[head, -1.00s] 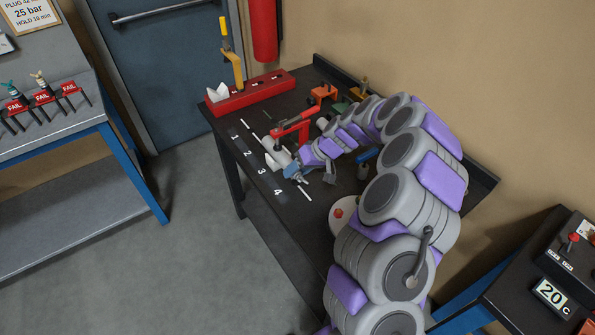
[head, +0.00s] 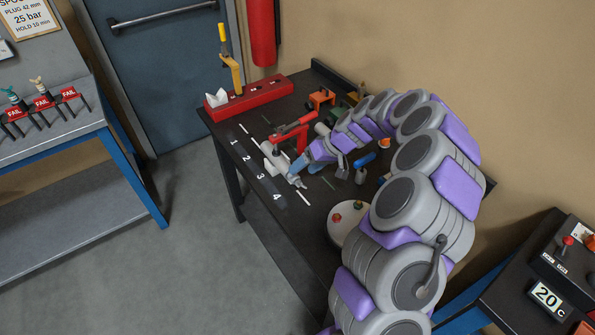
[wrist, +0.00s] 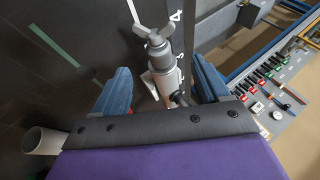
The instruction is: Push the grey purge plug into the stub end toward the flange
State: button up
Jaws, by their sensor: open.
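A grey piece with a winged end, seemingly the purge plug (wrist: 155,42), sits at the end of a light grey cylindrical body, seemingly the stub (wrist: 165,75). I cannot tell how deep it sits. In the head view the winged grey end (head: 296,181) shows just below my gripper (head: 302,163). In the wrist view my gripper (wrist: 161,85) is open, with one blue finger on each side of the cylinder. Nothing is visibly held. The flange is not clear to me. A red clamp (head: 294,130) stands over the pipe on the bench.
The dark bench (head: 245,180) carries numbers along its front edge. A red rack (head: 255,95) stands at its far left. A round pale base with knobs (head: 343,224) is near my arm. An open pale tube (wrist: 42,141) lies lower left in the wrist view.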

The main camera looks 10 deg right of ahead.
jog(key=p+v, duration=0.2)
jog(key=v, duration=1)
jog(key=s+a+r+n+g+h, duration=0.1)
jog(key=s+a+r, duration=0.4)
jog(key=s+a, duration=0.25)
jog(key=s+a+r+g+h, duration=0.1)
jog(key=s+a+r+g, duration=0.1)
jog(key=s+a+r, duration=0.55)
jog(key=s+d+f+m+h, duration=0.2)
jog(key=s+d+f, duration=0.1)
jog(key=s, duration=0.9)
jog(key=s+d+f+m+g+h, duration=0.1)
jog(key=s+d+f+m+h, duration=0.1)
jog(key=s, duration=1.1)
jog(key=shift+d+f+h, duration=0.5)
jog(key=shift+d+f, duration=0.05)
jog(key=shift+d, duration=0.05)
